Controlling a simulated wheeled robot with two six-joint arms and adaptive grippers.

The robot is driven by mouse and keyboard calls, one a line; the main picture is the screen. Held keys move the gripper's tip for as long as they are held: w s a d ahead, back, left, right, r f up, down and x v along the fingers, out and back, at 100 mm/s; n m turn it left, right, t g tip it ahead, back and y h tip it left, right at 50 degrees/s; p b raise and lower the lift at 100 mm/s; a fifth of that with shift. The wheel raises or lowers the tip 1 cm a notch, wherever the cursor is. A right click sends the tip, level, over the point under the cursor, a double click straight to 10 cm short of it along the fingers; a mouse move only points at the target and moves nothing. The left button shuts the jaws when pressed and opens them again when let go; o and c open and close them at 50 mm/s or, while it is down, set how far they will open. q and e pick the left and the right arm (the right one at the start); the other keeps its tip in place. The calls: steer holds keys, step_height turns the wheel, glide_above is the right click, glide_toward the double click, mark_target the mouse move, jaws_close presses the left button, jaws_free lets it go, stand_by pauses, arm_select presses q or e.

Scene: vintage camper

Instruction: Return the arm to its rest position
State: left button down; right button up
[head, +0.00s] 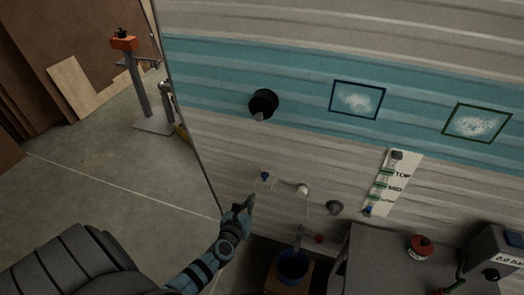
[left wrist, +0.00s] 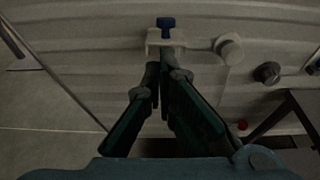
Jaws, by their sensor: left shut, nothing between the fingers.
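My left arm comes in from the lower left of the head view. Its gripper (head: 249,200) is shut and empty, in front of the camper's lower wall (head: 225,150). In the left wrist view the dark fingers (left wrist: 165,68) meet just below a small white fitting with a blue knob (left wrist: 166,27). I cannot tell whether the fingertips touch the fitting. The same blue knob (head: 265,176) shows just above the gripper in the head view. My right gripper is not in view.
A white round fitting (head: 302,189) and a grey knob (head: 334,207) sit right of the gripper. A blue bucket (head: 293,265) stands below. A dark table (head: 375,255) carries a red-topped item (head: 420,246) at lower right. Open floor (head: 110,175) lies left.

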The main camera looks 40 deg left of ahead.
arm_select(q)
steer(key=s+d+f+m+g+h+b, duration=0.15)
steer(key=s+f+m, duration=0.25)
steer(key=f+m, duration=0.6)
steer(key=s+d+f+m+g+h+p, duration=0.1)
steer(key=s+d+f+m+g+h, duration=0.25)
steer(key=m, duration=1.05)
steer(key=s+d+f+m+g+b, duration=0.1)
steer(key=s+f+m, duration=0.4)
steer(key=s, duration=0.5)
steer(key=s+d+f+m+g+y+b, duration=0.1)
steer(key=s+f+m+g, duration=0.3)
steer(key=s+f, duration=0.3)
steer(key=s+d+f+m+g+b, duration=0.1)
steer(key=s+f+m+g, duration=0.2)
steer(key=s, duration=1.2)
step_height(320, 180, down, 3)
steer(key=m, duration=0.3)
steer(key=shift+s+d+m, duration=0.15)
steer(key=shift+d+m, duration=0.15)
steer(key=shift+d, duration=0.05)
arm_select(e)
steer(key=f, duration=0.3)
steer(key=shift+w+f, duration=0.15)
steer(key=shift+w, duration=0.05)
